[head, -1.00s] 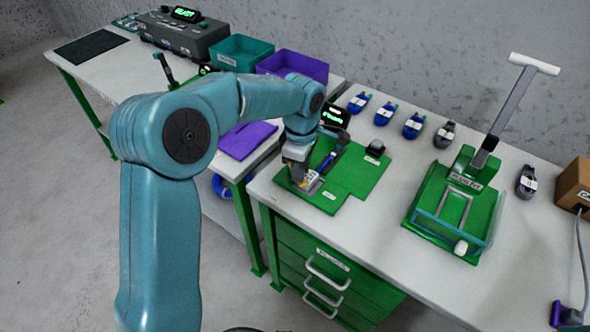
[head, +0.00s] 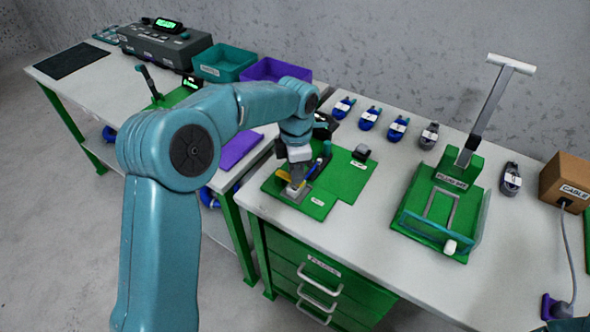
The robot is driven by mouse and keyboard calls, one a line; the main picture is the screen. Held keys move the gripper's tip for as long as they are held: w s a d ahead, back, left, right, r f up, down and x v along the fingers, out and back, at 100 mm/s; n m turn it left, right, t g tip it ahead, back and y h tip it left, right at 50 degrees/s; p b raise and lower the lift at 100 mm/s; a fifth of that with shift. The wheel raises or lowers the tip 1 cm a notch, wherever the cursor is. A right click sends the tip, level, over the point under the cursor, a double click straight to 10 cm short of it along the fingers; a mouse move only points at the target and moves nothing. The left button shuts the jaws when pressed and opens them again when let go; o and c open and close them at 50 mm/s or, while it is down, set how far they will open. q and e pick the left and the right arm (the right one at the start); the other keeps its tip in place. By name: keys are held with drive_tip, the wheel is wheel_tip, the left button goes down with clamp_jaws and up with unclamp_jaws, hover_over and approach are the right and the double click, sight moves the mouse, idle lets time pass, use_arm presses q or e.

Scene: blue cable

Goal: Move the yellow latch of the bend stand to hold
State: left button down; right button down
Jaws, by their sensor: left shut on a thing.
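The bend stand is a green board (head: 345,182) on the right-hand table, with a grey plate near its front left corner. The yellow latch (head: 285,176) shows as a small yellow piece by that plate. My left gripper (head: 295,183) reaches down over the plate and is shut on the yellow latch; the fingers and arm hide most of it, so its exact angle cannot be told. A dark and blue piece (head: 319,166) lies on the board just right of the gripper. My right gripper is not in view.
A green press with a long lever (head: 440,210) stands right of the board. Several blue and grey cable coils (head: 398,127) lie along the back. A cardboard box (head: 566,182) is at the far right. Teal (head: 224,62) and purple (head: 275,70) bins stand on the left table.

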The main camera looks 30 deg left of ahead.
use_arm(q)
drive_tip(key=shift+w+r, duration=0.1)
drive_tip(key=shift+r, duration=0.05)
drive_tip(key=c, duration=1)
unclamp_jaws()
drive_tip(key=shift+o, duration=0.2)
wheel_tip(320, 180, up, 16)
drive_tip(key=p, duration=0.2)
drive_tip(key=shift+p, duration=0.3)
